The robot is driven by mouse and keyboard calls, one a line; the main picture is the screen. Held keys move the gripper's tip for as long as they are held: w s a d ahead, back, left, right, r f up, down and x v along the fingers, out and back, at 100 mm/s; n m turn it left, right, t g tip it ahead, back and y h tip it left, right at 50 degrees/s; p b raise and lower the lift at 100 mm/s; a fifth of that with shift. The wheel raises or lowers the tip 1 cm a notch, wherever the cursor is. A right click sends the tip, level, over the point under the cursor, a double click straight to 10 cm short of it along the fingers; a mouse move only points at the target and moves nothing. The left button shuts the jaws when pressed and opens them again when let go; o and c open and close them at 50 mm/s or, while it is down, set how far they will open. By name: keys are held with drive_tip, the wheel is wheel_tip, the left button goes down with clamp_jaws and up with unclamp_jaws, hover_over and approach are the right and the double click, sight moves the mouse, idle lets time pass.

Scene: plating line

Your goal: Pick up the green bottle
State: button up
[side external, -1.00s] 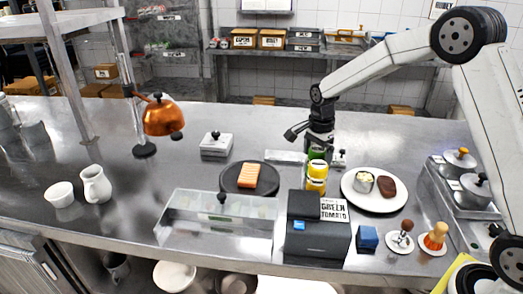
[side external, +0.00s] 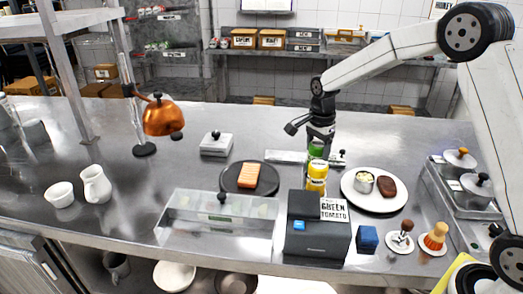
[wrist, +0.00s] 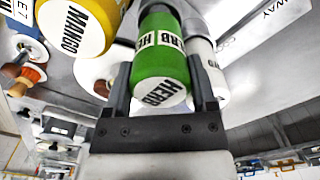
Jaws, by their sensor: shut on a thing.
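The green bottle (side external: 316,150), labelled HERB, stands behind the yellow bottle in the side view, which hides its lower part. In the wrist view the green bottle (wrist: 158,68) fills the space between both fingers. My gripper (wrist: 161,50) is shut on it, one finger on each side. In the side view my gripper (side external: 318,143) points down at the bottle from above. I cannot tell how far the bottle is off the counter.
The yellow MANGO bottle (side external: 317,180) is close in front, and a white bottle (wrist: 206,72) is beside my right finger. A white plate (side external: 362,202) with food lies right; a dark plate (side external: 232,188) with an orange block lies left. A black printer (side external: 318,238) stands in front.

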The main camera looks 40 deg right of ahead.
wheel_tip(320, 180, up, 8)
drive_tip(key=shift+r, duration=0.2)
idle(0.7)
drive_tip(key=w+a+f+n+t, duration=0.1)
drive_tip(key=w+a+f+n, duration=0.1)
drive_tip(key=w+a, duration=0.4)
drive_tip(key=w+a+f+n+t, duration=0.2)
drive_tip(key=w+a, duration=0.4)
drive_tip(key=a, duration=0.7)
drive_tip(key=shift+w+a+f+n+y, duration=0.15)
drive_tip(key=shift+a+f+n+y, duration=0.15)
drive_tip(key=shift+n, duration=0.6)
drive_tip(key=shift+d+f, duration=0.1)
drive_tip(key=shift+f, duration=1.1)
